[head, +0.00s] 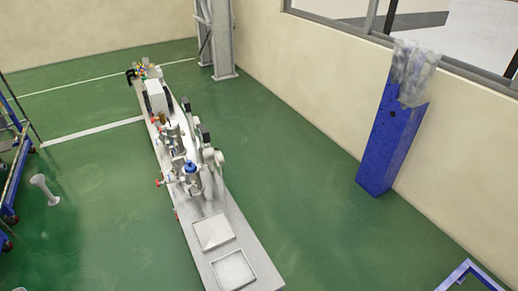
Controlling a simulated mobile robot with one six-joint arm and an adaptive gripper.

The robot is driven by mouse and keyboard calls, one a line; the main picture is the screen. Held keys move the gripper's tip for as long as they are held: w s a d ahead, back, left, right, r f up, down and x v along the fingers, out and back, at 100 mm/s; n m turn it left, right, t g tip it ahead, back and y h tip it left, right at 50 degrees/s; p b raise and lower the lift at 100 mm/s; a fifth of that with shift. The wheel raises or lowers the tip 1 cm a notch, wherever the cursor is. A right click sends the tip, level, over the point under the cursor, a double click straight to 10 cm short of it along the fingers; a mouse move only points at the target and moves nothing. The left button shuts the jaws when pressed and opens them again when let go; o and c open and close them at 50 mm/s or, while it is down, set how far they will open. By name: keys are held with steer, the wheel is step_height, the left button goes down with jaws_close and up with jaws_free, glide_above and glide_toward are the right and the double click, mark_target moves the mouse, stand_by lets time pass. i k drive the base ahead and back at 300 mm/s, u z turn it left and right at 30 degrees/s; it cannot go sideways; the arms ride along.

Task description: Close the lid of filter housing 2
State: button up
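A long narrow grey bench (262,268) runs away from me and carries a row of pneumatic equipment, small in the head view. A metal cylinder with a blue top (190,167) stands near the bench's middle. Smaller metal units with a brownish top (162,118) stand just beyond it. Grey upright parts with dark ends (206,138) stand close on their right. I cannot tell which unit is filter housing 2, or whether its lid is open. I cannot make out my gripper in this view.
Two square shallow trays (250,283) lie at the bench's near end. A white box (156,97) stands farther along. A blue post (390,145) stands by the right wall, a blue rack (8,212) at the left edge. A white stand (44,190) is on the green floor, otherwise mostly clear.

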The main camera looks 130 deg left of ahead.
mark_target(206, 154)
steer(key=u, duration=2.95)
steer(key=i, duration=2.35)
steer(key=u, duration=0.05)
